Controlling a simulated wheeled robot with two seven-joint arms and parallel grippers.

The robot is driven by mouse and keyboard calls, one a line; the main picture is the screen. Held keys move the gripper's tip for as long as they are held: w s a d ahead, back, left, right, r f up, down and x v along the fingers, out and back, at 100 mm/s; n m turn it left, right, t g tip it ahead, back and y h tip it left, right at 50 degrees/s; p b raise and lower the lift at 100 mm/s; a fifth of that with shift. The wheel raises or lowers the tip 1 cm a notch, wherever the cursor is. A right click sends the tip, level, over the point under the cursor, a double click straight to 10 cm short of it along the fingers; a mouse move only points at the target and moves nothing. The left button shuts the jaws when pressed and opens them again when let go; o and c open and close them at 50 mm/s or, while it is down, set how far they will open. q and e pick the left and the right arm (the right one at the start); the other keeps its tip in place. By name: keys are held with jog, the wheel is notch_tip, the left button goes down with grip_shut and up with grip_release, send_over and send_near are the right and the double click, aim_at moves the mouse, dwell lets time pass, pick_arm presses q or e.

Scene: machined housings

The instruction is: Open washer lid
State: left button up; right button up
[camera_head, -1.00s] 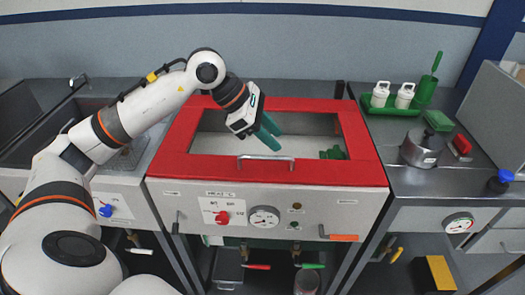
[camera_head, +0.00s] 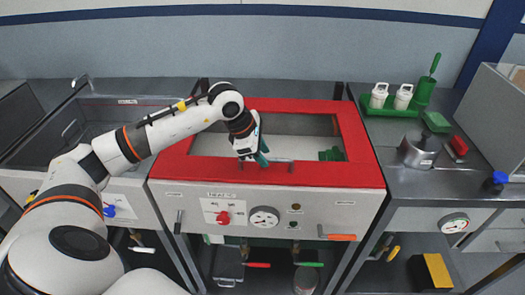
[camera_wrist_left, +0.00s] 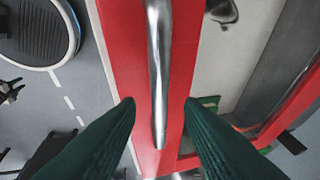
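The washer lid (camera_head: 362,150) is a red frame around a clear window, and it lies down on the washer (camera_head: 330,212). A metal bar handle (camera_head: 284,163) sits on the lid's front edge. My left gripper (camera_head: 263,160) is over this handle and hides part of it. In the left wrist view the handle (camera_wrist_left: 158,60) runs between the two green fingers of my left gripper (camera_wrist_left: 160,101). The fingers are apart, with a visible gap on each side of the bar. My right gripper is not in view.
A green object (camera_head: 331,154) shows through the window. A sink (camera_head: 95,125) lies to the left. On the right counter stand a green tray with white containers (camera_head: 379,97), a metal pot (camera_head: 417,150) and a blue-capped bottle (camera_head: 496,181). The washer's front carries a gauge (camera_head: 264,219) and a red knob (camera_head: 223,218).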

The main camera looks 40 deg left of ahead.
pick_arm(q)
jog(key=shift+f, duration=0.25)
grip_shut()
jog(key=shift+w+r, duration=0.1)
